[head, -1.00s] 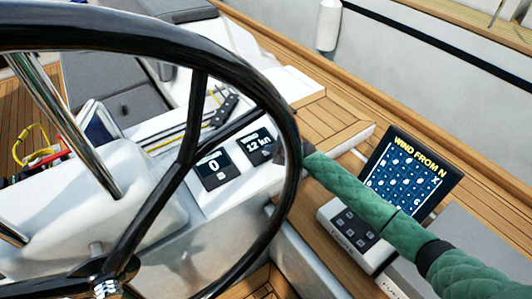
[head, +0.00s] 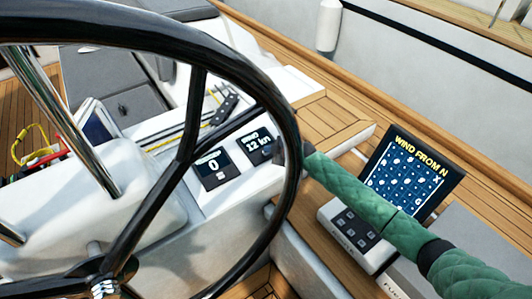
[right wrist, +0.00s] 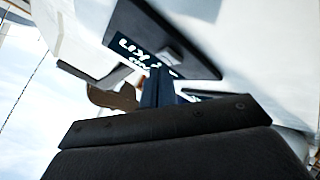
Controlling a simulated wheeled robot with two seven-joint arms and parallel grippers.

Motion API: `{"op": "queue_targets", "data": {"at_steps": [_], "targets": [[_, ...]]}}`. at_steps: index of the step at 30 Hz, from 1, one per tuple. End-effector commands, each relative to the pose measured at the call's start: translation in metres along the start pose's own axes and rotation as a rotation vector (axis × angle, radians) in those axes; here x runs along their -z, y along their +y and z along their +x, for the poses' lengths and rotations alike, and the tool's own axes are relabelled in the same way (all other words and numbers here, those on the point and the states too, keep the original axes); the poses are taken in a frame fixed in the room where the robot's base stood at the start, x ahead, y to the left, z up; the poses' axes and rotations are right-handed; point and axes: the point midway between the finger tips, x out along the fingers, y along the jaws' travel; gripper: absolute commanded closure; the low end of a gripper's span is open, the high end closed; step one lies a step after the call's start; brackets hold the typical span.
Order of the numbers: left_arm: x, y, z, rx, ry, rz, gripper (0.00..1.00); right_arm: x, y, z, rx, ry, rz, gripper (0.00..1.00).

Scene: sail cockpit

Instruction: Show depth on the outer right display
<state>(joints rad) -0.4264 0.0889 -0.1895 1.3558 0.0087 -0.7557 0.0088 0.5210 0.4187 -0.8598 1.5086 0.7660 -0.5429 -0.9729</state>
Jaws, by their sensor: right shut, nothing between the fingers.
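The outer right display (head: 256,143) is a small black square screen on the white cockpit console, seen through the steering wheel. It reads "12 kn" under a small label that I cannot read clearly. My right gripper (head: 280,153) is shut and empty at its lower right edge, partly hidden by the wheel rim. In the right wrist view the shut fingers (right wrist: 160,86) reach to the edge of the display (right wrist: 165,42), covering part of its text. I cannot tell whether they touch it. My left gripper is not in view.
The black steering wheel (head: 294,205) stands in front of the console. A second display (head: 214,168) reads 0, left of the first. A tablet-like screen (head: 412,178) reading "WIND FROM N" and a keypad box (head: 348,236) are at right, beneath my right arm.

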Motion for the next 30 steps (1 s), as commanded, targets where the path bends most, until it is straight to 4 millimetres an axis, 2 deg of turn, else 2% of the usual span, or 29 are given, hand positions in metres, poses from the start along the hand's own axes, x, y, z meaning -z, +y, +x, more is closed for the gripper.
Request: {"op": "queue_targets", "data": {"at_steps": [30], "targets": [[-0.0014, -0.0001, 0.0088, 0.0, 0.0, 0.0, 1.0, -0.0044, -0.0043, 0.0058, 0.0, 0.0, 0.0, 1.0]]}}
